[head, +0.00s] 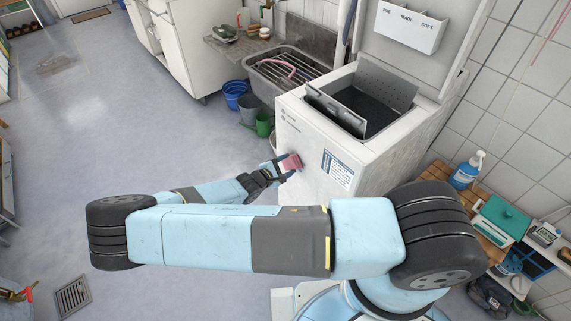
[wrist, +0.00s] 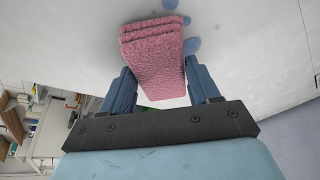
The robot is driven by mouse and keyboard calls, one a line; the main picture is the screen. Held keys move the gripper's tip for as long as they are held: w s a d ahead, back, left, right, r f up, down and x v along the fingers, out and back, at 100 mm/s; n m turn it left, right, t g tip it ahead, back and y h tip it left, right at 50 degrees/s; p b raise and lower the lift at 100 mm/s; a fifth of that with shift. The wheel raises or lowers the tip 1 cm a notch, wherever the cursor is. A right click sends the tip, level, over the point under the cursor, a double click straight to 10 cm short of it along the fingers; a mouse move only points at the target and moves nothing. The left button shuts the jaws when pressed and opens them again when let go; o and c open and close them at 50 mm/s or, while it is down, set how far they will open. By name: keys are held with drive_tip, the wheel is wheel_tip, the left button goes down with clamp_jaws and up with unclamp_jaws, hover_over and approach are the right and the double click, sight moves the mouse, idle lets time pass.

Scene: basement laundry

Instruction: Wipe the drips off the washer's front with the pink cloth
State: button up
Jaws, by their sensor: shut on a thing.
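The washer (head: 308,137) is a white top-loader with its lid up, right of centre in the head view. Its white front (wrist: 245,50) fills the upper part of the wrist view. My gripper (head: 280,171) is at the washer's front, shut on the folded pink cloth (head: 290,162). In the wrist view the cloth (wrist: 153,55) sits between the blue fingers of my gripper (wrist: 160,92), its far end at or very near the front. Blue drips (wrist: 192,46) show on the front just right of the cloth and above it. Any drips behind the cloth are hidden.
A sink (head: 285,75) with a rack stands behind the washer. A wooden slatted surface with a blue bottle (head: 466,171) is at the right. The floor at left is mostly clear.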

drive_tip(key=shift+s+d, duration=0.6)
drive_tip(key=shift+s, duration=0.25)
drive_tip(key=shift+s+d, duration=0.55)
drive_tip(key=shift+s, duration=0.35)
drive_tip(key=shift+s+d, duration=0.6)
drive_tip(key=shift+s, duration=0.25)
drive_tip(key=shift+w+a, duration=0.7)
drive_tip(key=shift+w, duration=0.3)
drive_tip(key=shift+w+a, duration=0.7)
drive_tip(key=shift+w, duration=0.3)
drive_tip(key=shift+w+a, duration=0.7)
drive_tip(key=shift+w, duration=0.3)
drive_tip(key=s+a, duration=0.3)
drive_tip(key=a, duration=0.2)
drive_tip(key=shift+s, duration=0.15)
drive_tip(key=shift+a, duration=0.1)
drive_tip(key=shift+s+a, duration=0.85)
drive_tip(key=shift+a, duration=0.3)
